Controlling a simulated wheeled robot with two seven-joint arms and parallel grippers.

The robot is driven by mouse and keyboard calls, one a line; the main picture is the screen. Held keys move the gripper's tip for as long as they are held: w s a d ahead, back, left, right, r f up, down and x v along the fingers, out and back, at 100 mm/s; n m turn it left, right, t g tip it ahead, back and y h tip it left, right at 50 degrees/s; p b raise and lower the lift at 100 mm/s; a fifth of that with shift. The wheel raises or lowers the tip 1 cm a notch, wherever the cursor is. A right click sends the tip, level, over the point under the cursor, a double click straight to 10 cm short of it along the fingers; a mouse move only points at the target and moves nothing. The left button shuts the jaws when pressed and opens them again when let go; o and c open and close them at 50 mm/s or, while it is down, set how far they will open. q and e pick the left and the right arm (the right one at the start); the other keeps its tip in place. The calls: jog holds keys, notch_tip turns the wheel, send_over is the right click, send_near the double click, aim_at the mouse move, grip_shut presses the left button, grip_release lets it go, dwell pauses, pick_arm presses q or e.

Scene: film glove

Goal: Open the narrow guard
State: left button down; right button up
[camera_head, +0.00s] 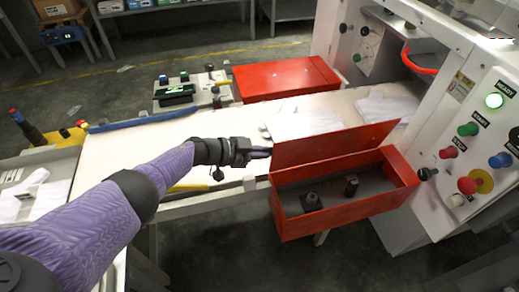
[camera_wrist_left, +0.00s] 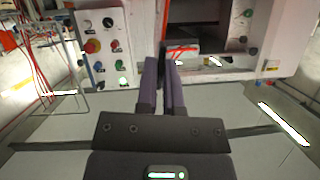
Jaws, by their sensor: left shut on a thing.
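The narrow guard (camera_head: 332,146) is a red panel standing raised along the back of an open red box (camera_head: 335,215) at the table's front edge. Two small dark parts show inside the box. My left gripper (camera_head: 262,152) is at the left end of the raised panel, its fingertips meeting the panel's edge. In the left wrist view, the gripper's two fingers (camera_wrist_left: 162,82) are close together, and what lies between them is hardly visible. My right gripper is not in view.
A second red box (camera_head: 285,78), closed, stands across the white table. White gloves (camera_head: 303,124) lie on the table behind the raised panel. The machine's control panel (camera_head: 485,135), with a lit green lamp, stands close on the right.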

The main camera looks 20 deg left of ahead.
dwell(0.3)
pick_arm(q)
jog(key=c, duration=0.8)
grip_release()
jog(key=shift+o, duration=0.2)
jog(key=shift+a, duration=0.1)
jog(key=p+v, duration=0.4)
jog(key=v, duration=0.5)
jog(key=shift+s+a+r, duration=0.2)
jog(key=shift+s+a, duration=0.05)
jog(key=shift+s, duration=0.05)
